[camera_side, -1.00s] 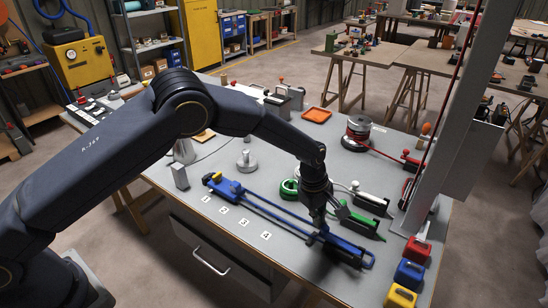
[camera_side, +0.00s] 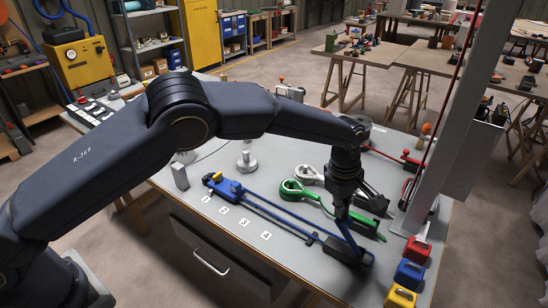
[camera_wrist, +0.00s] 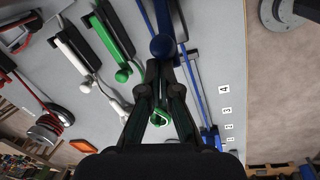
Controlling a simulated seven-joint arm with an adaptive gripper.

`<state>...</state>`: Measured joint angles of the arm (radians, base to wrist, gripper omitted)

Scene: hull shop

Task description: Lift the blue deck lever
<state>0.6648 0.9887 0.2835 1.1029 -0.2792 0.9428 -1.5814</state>
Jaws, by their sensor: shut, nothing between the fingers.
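The blue deck lever (camera_side: 353,240) stands tilted up from its dark base (camera_side: 346,256) at the right end of the blue lines. Its upper end is hidden at my gripper's fingertips in the side view. In the wrist view its round blue knob (camera_wrist: 163,46) is just beyond my fingertips. My gripper (camera_side: 342,213) points down above the base, and it also shows in the wrist view (camera_wrist: 161,68). It is shut with nothing held. The fingertips are at or very near the knob; I cannot tell whether they touch.
The green lever (camera_wrist: 116,48) and white lever (camera_wrist: 75,62) lie to the left in the wrist view. A grey post (camera_side: 440,130) rises at the right. Red, blue and yellow blocks (camera_side: 402,297) line the right edge. Numbered labels (camera_side: 224,210) lie on the bench.

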